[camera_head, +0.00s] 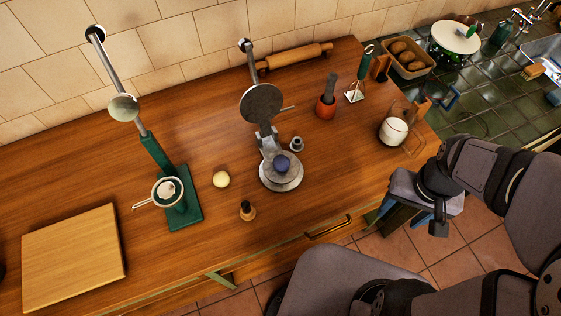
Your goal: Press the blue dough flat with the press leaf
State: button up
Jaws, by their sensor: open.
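The blue dough (282,163) is a small dark blue ball resting on the round grey base plate (285,183) of a metal press in the middle of the counter. The press leaf (261,104), a round grey disc, is raised and tilted up behind the dough, apart from it. A metal handle (251,66) shows beyond the leaf. My gripper (408,226) is at the right, off the counter's front edge, well away from the press. It is open, with blue-tipped fingers pointing down and nothing visible between them.
A pale ball (221,179), a small wooden-handled tool (247,210) and a small metal piece (297,144) stand near the press. A green lever stand (185,212) with a strainer is left. Counter front right is clear.

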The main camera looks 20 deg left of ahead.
jog(key=c, duration=0.3)
jog(key=s+a+r+n+g+p, duration=0.25)
jog(key=a+r+n+p, duration=0.3)
jog(key=a+p, duration=0.4)
jog(key=w+a+r+n+t+p, duration=0.1)
jog(key=w+a+r+p, duration=0.2)
jog(key=a, duration=0.6)
jog(key=w+a+r+n+t+y+p, duration=0.1)
jog(key=w+a+r+n, duration=0.15)
jog(key=w+a, duration=0.45)
jog(key=w+a+r+t+p, duration=0.2)
jog(key=w+a+r, duration=0.15)
jog(key=a, duration=0.65)
jog(key=shift+t+y, duration=0.65)
jog(key=shift+y, duration=0.25)
jog(key=w+a+r, duration=0.1)
jog(key=a+r, duration=0.1)
jog(key=r, duration=0.1)
jog(key=w+a+r, duration=0.2)
jog(key=r, duration=0.1)
jog(key=w+a+r, duration=0.2)
jog(key=r, duration=0.1)
jog(key=shift+w+a, duration=0.1)
jog(key=shift+w, duration=0.15)
